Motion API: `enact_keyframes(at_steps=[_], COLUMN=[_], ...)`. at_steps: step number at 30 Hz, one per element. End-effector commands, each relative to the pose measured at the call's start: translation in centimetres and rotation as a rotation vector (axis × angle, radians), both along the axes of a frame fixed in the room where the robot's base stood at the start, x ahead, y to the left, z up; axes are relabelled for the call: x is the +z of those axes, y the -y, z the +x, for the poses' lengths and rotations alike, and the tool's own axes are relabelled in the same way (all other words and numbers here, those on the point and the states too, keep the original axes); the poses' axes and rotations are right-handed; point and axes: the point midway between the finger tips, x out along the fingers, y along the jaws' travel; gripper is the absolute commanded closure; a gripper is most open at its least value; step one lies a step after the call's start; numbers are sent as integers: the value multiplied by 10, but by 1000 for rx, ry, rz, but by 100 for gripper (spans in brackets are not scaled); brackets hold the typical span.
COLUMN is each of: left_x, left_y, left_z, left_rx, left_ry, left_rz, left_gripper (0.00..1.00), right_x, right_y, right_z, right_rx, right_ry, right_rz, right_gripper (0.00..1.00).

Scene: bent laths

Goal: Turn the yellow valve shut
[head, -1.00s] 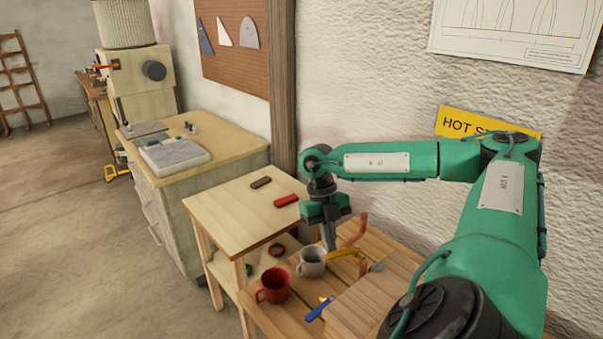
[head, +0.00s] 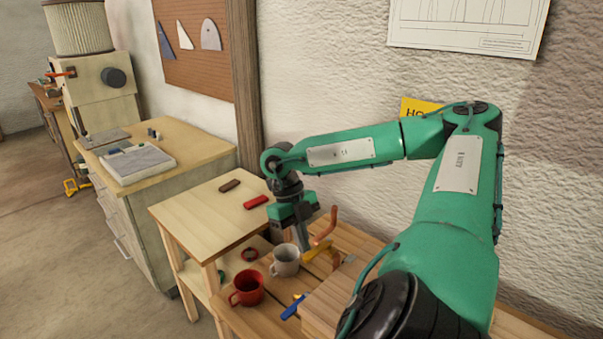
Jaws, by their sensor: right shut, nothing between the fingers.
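The yellow valve handle (head: 317,250) is a short lever on the wooden bench, just in front of an upright copper-coloured pipe (head: 327,225). It slants up to the right in the head view. My right gripper (head: 303,243) points down from above, shut and empty. Its fingertips are at the left part of the yellow handle; I cannot tell whether they touch it. The fingers and the pipe crowd the handle, and the valve body is largely hidden. My left gripper is not in view.
A grey-white mug (head: 285,260) stands close to the left of my fingers, with a red mug (head: 247,289) nearer. A blue handle (head: 293,306) lies in front. A small side table (head: 205,215) holds a brown block (head: 229,186) and a red block (head: 256,202).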

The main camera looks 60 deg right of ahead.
Motion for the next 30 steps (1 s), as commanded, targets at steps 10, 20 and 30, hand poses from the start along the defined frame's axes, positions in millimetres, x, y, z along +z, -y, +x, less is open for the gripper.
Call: enact_keyframes(at_steps=[10, 20, 30], left_x=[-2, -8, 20], left_y=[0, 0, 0], left_z=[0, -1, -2], left_rx=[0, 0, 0], left_ry=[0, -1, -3], left_rz=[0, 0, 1], left_gripper=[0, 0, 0], right_x=[-1, -1, 39], right_y=[2, 12, 19], right_z=[-2, -12, -6], right_rx=[-1, -1, -6], right_ry=[0, -5, -3], right_rz=[0, -2, -1], right_gripper=[100, 100, 100])
